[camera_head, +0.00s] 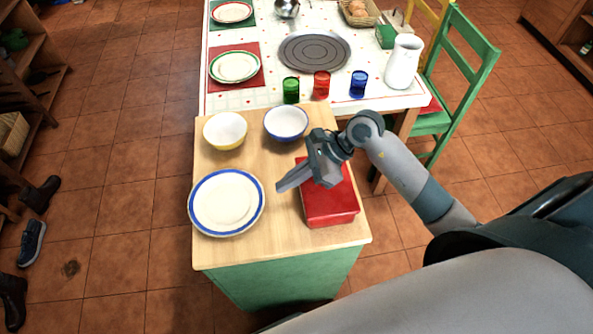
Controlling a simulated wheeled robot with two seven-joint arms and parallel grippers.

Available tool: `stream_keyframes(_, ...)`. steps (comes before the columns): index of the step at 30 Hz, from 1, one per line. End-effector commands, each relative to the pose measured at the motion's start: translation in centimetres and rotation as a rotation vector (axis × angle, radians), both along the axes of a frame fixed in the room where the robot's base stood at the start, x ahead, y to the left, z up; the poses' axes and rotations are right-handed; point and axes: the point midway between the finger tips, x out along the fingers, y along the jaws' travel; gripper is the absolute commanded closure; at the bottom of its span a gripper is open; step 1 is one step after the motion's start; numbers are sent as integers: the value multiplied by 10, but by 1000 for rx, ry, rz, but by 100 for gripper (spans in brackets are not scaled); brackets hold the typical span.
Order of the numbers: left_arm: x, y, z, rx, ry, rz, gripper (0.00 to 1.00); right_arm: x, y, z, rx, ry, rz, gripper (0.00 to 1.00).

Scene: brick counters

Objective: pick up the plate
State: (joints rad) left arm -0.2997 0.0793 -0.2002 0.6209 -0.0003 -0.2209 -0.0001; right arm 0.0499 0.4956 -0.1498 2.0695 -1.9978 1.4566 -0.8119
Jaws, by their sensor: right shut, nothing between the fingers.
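A white plate with a blue rim (226,202) lies flat at the front left of the wooden-topped counter (284,250). My right gripper (281,188) is shut and empty. It reaches in from the right and shows just to the right of the plate's rim, apart from it in the picture. Its height above the counter is hard to tell. Part of my right gripper and wrist covers the back of a red box (330,208). Two more plates lie on the table behind, one green-rimmed (235,66) and one red-rimmed (232,12). My left gripper is not in view.
A yellow bowl (225,130) and a blue-rimmed bowl (286,123) stand at the back of the counter. Green (291,91), red (321,85) and blue (358,84) glasses and a white pitcher (403,62) stand on the table. A green chair (462,80) is at the right.

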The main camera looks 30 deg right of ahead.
Motion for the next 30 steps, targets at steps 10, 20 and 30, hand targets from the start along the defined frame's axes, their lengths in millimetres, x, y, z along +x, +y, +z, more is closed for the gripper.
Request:
stream_keyframes(10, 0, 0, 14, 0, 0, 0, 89, 8, 25, -25, 1, -1, -1, 100)
stream_keyframes(20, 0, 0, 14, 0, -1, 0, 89, 8, 28, -29, 0, -1, 0, 100)
stream_keyframes(30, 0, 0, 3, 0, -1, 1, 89, 15, 45, -31, -3, -5, 1, 100)
